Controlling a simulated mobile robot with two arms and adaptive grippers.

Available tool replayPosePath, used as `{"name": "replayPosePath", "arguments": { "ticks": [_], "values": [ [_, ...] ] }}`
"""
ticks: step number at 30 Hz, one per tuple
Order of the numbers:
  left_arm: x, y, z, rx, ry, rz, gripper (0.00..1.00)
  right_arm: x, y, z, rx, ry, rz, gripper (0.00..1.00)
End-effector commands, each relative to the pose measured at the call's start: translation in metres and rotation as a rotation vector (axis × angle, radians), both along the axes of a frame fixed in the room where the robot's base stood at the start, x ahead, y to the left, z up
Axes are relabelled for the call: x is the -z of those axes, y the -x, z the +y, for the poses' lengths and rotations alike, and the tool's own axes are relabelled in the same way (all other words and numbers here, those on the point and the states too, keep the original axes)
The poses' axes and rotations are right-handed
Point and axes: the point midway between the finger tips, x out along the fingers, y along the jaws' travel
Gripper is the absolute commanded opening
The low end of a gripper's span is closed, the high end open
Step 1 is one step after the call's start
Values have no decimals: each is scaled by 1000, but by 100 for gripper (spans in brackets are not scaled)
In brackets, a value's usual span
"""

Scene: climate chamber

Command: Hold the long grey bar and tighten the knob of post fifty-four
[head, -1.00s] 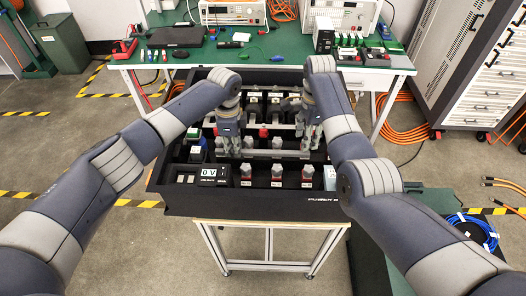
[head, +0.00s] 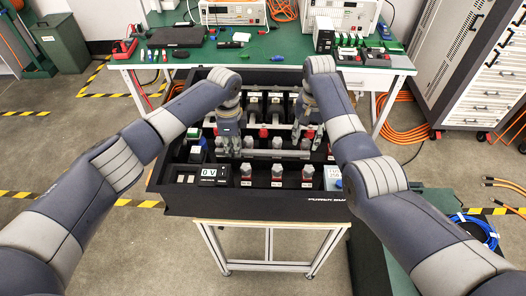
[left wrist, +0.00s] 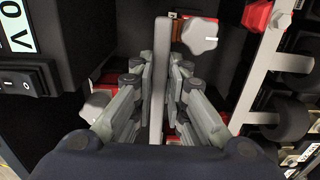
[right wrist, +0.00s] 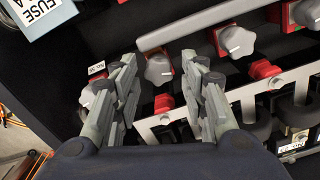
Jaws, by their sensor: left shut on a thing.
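The long grey bar (head: 270,154) lies across the front part of the black box. It also shows in the left wrist view (left wrist: 160,70), upright between my left fingers, and in the right wrist view (right wrist: 190,26). My left gripper (head: 233,153) is shut on the bar near its left end. My right gripper (head: 306,146) is at the bar's right end. In the right wrist view its fingers (right wrist: 158,60) are apart, with a grey lobed knob (right wrist: 158,69) showing between them. I cannot tell whether they touch it. The post's number is not readable.
Several grey knobs on red bases stand along the box's front, one of them here (head: 278,172). A display unit (head: 213,175) is at the front left. A rail with red blocks (right wrist: 265,85) runs beside the right gripper. A green bench (head: 270,55) stands behind.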

Motion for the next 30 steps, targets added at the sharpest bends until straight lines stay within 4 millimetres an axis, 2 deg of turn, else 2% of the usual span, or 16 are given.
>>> {"name": "replayPosePath", "arguments": {
  "ticks": [1,12,20,30],
  "values": [
    [-5,-6,1,-3,2,-18,0,-1,0,-1,-57,1,-1,40],
    [-5,-6,1,-3,1,-18,0,-1,0,-1,-492,2,-1,40],
    [-5,-6,1,-3,1,-18,0,-1,0,-1,-622,2,-1,40],
    [-5,-6,1,-3,1,-18,0,0,0,-2,-1012,3,-1,40]
  ]
}}
